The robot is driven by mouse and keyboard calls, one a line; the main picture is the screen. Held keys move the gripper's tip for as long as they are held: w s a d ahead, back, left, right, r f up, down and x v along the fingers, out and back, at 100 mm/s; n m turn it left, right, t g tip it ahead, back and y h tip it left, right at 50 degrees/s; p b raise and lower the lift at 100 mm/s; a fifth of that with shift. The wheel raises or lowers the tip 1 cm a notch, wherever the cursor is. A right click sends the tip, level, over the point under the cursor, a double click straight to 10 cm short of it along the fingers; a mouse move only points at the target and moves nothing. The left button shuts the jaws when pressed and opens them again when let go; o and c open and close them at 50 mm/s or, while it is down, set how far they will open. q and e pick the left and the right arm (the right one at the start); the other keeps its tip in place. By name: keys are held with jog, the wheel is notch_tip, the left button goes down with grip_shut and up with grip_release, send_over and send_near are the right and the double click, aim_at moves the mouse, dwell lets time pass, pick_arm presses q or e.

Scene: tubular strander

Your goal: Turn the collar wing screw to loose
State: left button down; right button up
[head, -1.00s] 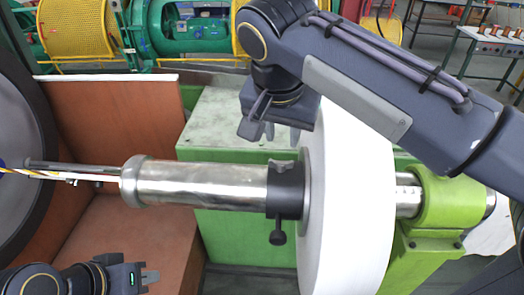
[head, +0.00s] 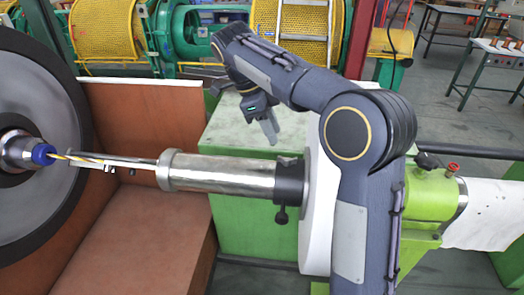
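The black collar (head: 290,182) sits around the right end of a shiny metal shaft (head: 222,174), against a white disc. A dark screw with a small head (head: 281,216) hangs below the collar. A small dark raised piece also shows on the collar's top edge; I cannot tell which of the two is the wing screw. My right gripper (head: 267,130) is above and slightly left of the collar, apart from it, fingers pointing down. Its fingers overlap in this view, so their gap is hidden. My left gripper is out of view.
My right arm hides much of the white disc (head: 316,235). A large grey wheel (head: 40,205) with a blue-tipped hub stands left. Brown panels (head: 125,120) and a green block (head: 240,230) lie around the shaft. A green bearing housing (head: 428,195) is at right.

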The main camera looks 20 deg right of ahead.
aim_at(282, 155)
jog(key=x, duration=0.7)
jog(key=shift+f, duration=0.2)
grip_shut()
